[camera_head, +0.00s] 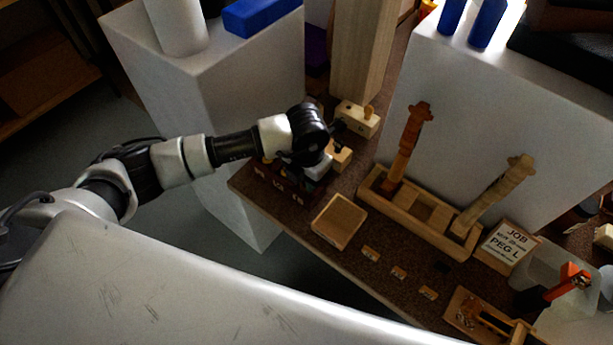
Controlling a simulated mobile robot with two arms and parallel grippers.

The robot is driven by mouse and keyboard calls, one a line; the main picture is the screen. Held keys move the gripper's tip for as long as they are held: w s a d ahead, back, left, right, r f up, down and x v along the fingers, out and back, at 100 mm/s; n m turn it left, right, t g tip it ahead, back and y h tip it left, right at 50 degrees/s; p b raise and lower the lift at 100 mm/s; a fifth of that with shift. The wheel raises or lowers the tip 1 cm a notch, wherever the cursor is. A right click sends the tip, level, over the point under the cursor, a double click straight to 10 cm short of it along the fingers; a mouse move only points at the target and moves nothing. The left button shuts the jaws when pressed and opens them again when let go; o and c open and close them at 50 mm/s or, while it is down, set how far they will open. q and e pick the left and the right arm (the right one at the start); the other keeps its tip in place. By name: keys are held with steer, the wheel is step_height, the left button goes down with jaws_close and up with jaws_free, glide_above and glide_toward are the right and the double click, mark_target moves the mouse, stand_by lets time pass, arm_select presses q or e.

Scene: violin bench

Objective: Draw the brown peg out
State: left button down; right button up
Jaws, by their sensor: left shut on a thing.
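I cannot make out the brown peg clearly. A dark rack (286,190) with small pale letters lies just below and left of the gripper. A small pale wooden block (342,154) is right beside the fingers. Another pale block (357,119) with a tan knob stands behind it. My right gripper is not in view.
An open wooden tray (338,221) lies in front of the gripper. A long wooden holder (421,216) bears an upright brown neck (408,143) and a pale neck (500,192). A wooden post (363,50) and white cabinets flank the bench.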

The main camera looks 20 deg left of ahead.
arm_select(q)
steer(key=shift+r+p, duration=0.4)
steer(key=shift+r, duration=0.25)
stand_by(0.6)
steer(key=shift+r+p, duration=1.25)
steer(key=shift+r, duration=0.65)
step_height(320, 180, up, 7)
steer(key=p, duration=0.4)
